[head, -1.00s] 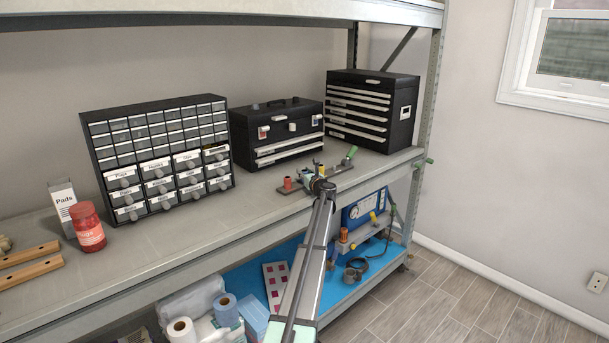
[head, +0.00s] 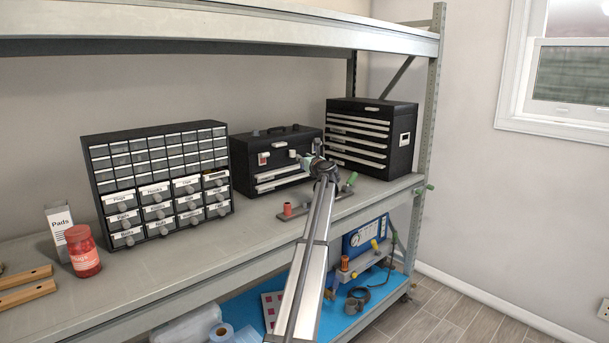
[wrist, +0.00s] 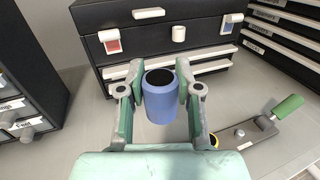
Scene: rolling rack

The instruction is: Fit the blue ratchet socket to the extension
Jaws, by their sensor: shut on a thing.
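The blue socket (wrist: 160,105) is a short cylinder with a dark opening on top. In the wrist view my gripper (wrist: 160,76) is shut on it, one finger on each side, holding it roughly upright in the air. In the head view my gripper (head: 309,161) is above the shelf in front of the black toolbox, and the socket is not clear there. Below and to the right of the socket, a grey fixture plate (wrist: 240,140) lies on the shelf with a green-handled clamp (wrist: 288,106). A yellow-ringed dark piece (wrist: 214,141) shows partly behind my finger; I cannot tell whether it is the extension.
A black toolbox (head: 278,153) and a drawer chest (head: 370,138) stand behind my gripper. A small-drawer cabinet (head: 158,180) and a red jar (head: 84,252) stand left. A red piece (head: 287,209) stands on the fixture's left end.

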